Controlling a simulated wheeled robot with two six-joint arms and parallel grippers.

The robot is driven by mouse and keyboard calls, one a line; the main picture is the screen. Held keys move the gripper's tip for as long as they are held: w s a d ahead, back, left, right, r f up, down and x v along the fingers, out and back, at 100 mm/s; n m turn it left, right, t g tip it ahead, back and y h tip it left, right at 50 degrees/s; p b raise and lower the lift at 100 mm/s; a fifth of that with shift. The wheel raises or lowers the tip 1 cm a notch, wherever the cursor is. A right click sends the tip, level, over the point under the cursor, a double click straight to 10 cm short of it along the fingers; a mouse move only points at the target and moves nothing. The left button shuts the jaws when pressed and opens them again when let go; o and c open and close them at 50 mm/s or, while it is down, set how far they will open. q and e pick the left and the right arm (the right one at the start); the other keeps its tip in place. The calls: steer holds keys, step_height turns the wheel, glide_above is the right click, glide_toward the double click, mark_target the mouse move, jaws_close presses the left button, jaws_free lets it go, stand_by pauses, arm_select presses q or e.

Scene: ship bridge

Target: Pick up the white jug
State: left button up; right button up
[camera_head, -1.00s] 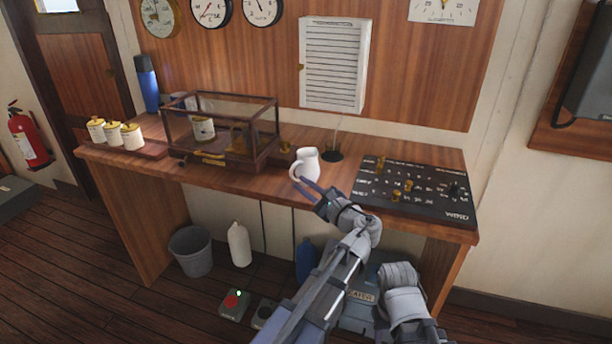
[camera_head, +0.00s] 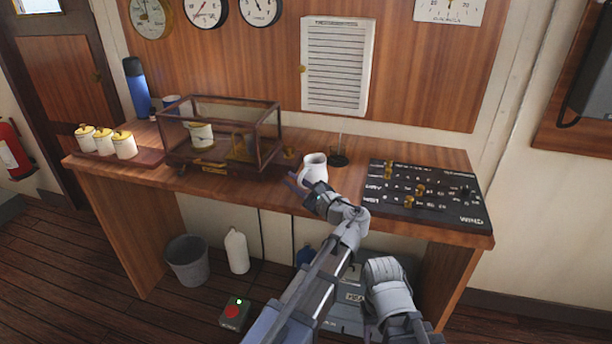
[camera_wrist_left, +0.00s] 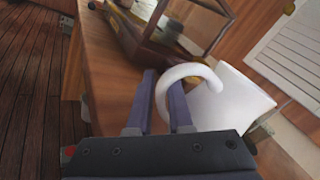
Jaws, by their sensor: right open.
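The white jug (camera_head: 314,168) stands upright on the wooden desk, right of the glass case. Its curved handle faces my left gripper (camera_head: 298,181). In the left wrist view, the white jug (camera_wrist_left: 232,103) lies to the right, and its handle passes between the two fingers of my left gripper (camera_wrist_left: 163,92). In the head view the fingers are partly hidden by the wrist. My right arm's end (camera_head: 385,275) is low, in front of the desk, away from the jug; its fingertips are not clear.
A glass case (camera_head: 220,135) stands just left of the jug. A black control panel (camera_head: 425,194) lies to the right on the desk (camera_head: 255,187). Several lidded pots (camera_head: 103,142) and a blue flask (camera_head: 136,88) are at the left. A bin (camera_head: 187,262) stands below.

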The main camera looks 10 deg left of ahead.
arm_select(q)
steer(key=shift+s+d, duration=0.1)
steer(key=shift+d, duration=0.1)
steer(key=shift+a, duration=0.1)
jaws_close()
stand_by(1.0)
